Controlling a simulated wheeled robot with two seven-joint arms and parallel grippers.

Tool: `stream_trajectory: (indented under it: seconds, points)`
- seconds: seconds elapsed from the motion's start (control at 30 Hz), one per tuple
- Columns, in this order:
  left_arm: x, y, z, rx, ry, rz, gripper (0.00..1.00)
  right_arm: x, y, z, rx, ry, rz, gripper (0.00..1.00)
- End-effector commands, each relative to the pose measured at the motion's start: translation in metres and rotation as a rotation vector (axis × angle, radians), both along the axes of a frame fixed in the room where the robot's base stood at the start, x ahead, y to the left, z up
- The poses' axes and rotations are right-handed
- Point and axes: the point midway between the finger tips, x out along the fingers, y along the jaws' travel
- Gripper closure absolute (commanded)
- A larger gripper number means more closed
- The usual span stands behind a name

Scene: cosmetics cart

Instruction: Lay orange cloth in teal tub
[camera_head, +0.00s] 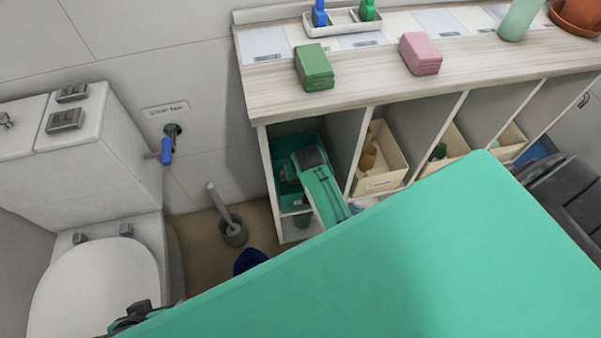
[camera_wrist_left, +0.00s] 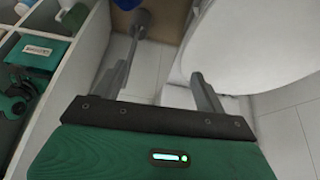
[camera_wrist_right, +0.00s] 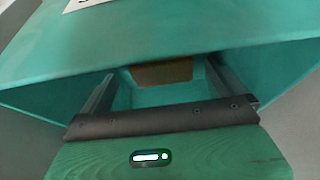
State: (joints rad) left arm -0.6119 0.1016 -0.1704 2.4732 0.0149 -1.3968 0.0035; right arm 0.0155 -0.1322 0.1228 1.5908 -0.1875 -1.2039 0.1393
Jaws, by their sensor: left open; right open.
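The teal tub (camera_head: 283,147) sits in the leftmost compartment under the counter. In the left wrist view it has a white label on its front (camera_wrist_left: 38,50). My right gripper (camera_head: 310,157) reaches into that compartment. In the right wrist view its open fingers (camera_wrist_right: 160,70) point into a teal-walled space (camera_wrist_right: 190,35), with a small brown patch (camera_wrist_right: 160,72) between them that I cannot identify. My left gripper (camera_wrist_left: 165,60) is open and empty near the toilet, partly visible at the head view's lower left (camera_head: 130,318). I cannot make out an orange cloth.
The counter (camera_head: 380,75) holds a green block (camera_head: 314,67), a pink block (camera_head: 420,53) and an orange pot (camera_head: 577,14). Cream bins (camera_head: 382,180) fill compartments to the right. A toilet (camera_head: 95,285) and brush (camera_head: 232,225) stand left. A large teal surface hides the lower right.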

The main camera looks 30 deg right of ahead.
Motion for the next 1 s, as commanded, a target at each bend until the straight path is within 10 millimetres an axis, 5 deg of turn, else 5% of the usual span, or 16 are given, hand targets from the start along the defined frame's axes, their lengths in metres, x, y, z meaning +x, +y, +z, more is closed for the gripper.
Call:
stream_trajectory:
  seconds: [0.1, 0.4, 1.0]
  points:
    - [-0.010, 0.012, 0.009, 0.031, 0.072, 0.021, 0.27, -0.008, 0.002, 0.022, 0.001, -0.001, -0.001, 0.00]
    - [-0.006, 0.013, -0.016, 0.042, 0.123, 0.024, 0.27, -0.026, 0.007, 0.067, 0.001, 0.000, 0.001, 0.00]
    - [-0.005, 0.012, -0.023, 0.044, 0.128, 0.023, 0.27, -0.028, 0.008, 0.073, -0.001, -0.001, 0.001, 0.00]
